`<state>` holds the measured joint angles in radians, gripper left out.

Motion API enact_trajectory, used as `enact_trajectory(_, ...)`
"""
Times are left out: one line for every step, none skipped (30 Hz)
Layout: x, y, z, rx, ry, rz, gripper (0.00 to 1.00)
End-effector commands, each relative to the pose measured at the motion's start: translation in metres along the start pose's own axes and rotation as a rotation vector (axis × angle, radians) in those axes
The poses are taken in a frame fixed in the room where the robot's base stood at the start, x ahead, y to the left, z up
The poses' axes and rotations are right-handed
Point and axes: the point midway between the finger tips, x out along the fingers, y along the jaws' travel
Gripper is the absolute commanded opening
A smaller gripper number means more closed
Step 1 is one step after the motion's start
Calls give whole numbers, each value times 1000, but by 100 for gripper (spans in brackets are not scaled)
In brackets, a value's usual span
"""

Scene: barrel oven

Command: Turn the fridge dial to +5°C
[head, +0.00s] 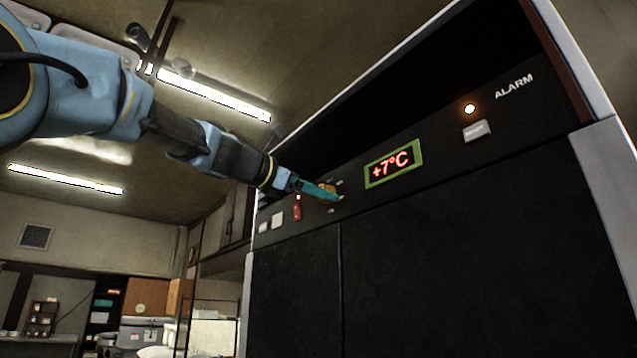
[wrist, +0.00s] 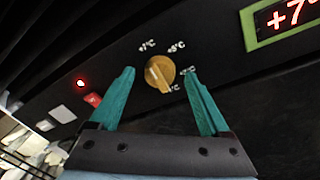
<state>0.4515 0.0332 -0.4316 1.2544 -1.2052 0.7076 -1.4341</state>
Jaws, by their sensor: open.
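The fridge dial (wrist: 159,73) is a round yellow-orange knob on the black control panel, with temperature marks around it. In the wrist view it sits between and just beyond the teal fingertips of my gripper (wrist: 159,72), which is open. I cannot tell whether either finger touches it. In the head view my gripper (head: 335,198) is at the panel and mostly hides the dial. The green-framed display (head: 394,163) reads +7°C; part of it also shows in the wrist view (wrist: 284,20).
An orange lamp (head: 469,108) glows above a pale button (head: 477,131) at the panel's right, beside the word ALARM. Left of the dial are a red switch (head: 297,211) and two white buttons (head: 278,220). Black fridge doors (head: 480,260) fill the area below.

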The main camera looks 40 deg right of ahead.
Motion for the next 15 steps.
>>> enact_trajectory(4,1,1,-1,0,-1,80)
enact_trajectory(5,1,1,-1,0,-1,80)
enact_trajectory(6,0,1,-1,0,0,80)
enact_trajectory(7,0,0,0,0,1,80)
enact_trajectory(8,0,0,0,0,1,80)
enact_trajectory(8,0,0,0,0,1,80)
enact_trajectory(8,0,0,0,0,1,80)
enact_trajectory(8,0,0,0,0,1,80)
enact_trajectory(8,0,0,0,0,1,80)
enact_trajectory(8,0,0,0,0,1,80)
enact_trajectory(8,0,0,0,0,1,80)
enact_trajectory(8,0,0,0,0,1,79)
enact_trajectory(8,0,0,0,0,1,76)
enact_trajectory(8,0,0,0,0,1,73)
enact_trajectory(8,0,0,0,0,1,68)
